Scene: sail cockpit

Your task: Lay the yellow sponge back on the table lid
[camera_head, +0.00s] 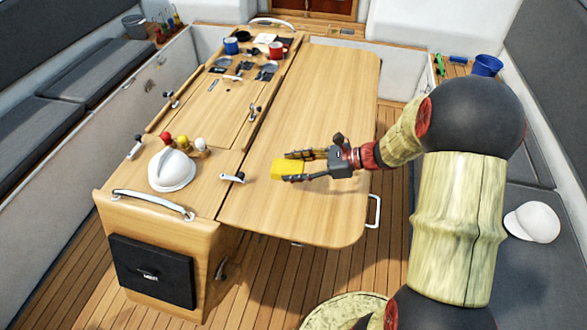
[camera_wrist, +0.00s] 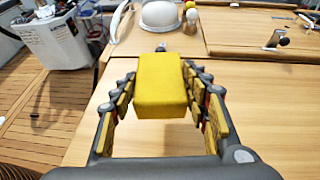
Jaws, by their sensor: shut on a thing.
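The yellow sponge (camera_head: 284,168) is a plain block between the fingers of my gripper (camera_head: 303,167). In the wrist view the sponge (camera_wrist: 161,88) sits between the two padded fingers of my gripper (camera_wrist: 162,97), which is shut on it. The gripper reaches in from the right over the near part of the wooden table lid (camera_head: 312,105). Smooth bare lid lies below and around the sponge. I cannot tell whether the sponge's underside touches the lid or hangs just above it.
A white domed object (camera_head: 172,170) and several small knobs stand left of the lid. A metal latch (camera_head: 232,177) lies at the lid's left edge. Blue (camera_head: 231,45) and red (camera_head: 276,50) mugs stand at the far end. The lid's middle is clear.

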